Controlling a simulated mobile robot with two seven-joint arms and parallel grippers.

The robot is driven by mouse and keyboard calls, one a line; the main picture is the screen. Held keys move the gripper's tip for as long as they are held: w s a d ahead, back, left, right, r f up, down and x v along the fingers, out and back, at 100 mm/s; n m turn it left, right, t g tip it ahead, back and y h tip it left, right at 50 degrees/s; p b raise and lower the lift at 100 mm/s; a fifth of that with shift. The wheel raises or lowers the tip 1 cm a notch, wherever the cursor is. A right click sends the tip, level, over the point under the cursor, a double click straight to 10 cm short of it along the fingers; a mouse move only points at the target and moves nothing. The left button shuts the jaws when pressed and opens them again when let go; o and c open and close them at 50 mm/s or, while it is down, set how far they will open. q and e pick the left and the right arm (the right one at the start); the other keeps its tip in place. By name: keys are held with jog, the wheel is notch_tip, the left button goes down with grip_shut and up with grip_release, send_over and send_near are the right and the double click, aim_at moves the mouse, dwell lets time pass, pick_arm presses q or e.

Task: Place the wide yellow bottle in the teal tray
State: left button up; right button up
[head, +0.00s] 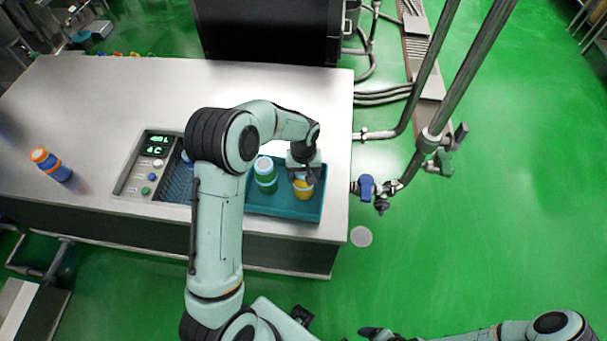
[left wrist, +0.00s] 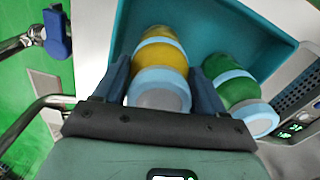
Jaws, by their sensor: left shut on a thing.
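The wide yellow bottle (head: 303,189) is within the outline of the teal tray (head: 290,213), near its right end. My left gripper (head: 304,173) is above it and shut on it, hiding its top. In the left wrist view the yellow bottle (left wrist: 165,55), with light blue bands and a grey-topped cap, stands between the two fingers of the left gripper (left wrist: 161,72). The teal tray (left wrist: 205,15) is behind it. I cannot tell whether its base touches the tray floor. My right gripper (head: 376,333) shows only partly at the bottom edge.
A green bottle (head: 265,176) with a light blue cap stands in the tray, left of the yellow one. A control panel (head: 150,165) is farther left, partly behind my arm. A blue bottle with an orange cap (head: 50,165) is at the table's left. Pipes (head: 430,130) rise beyond the right edge.

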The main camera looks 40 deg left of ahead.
pick_arm(q)
jog(key=shift+f, duration=0.2)
jog(key=o, duration=1.4)
jog(key=shift+f, duration=0.1)
jog(key=shift+c, duration=0.2)
notch_tip(320, 180, up, 12)
jog(key=shift+r+p, duration=0.2)
jog(key=shift+p, duration=0.1)
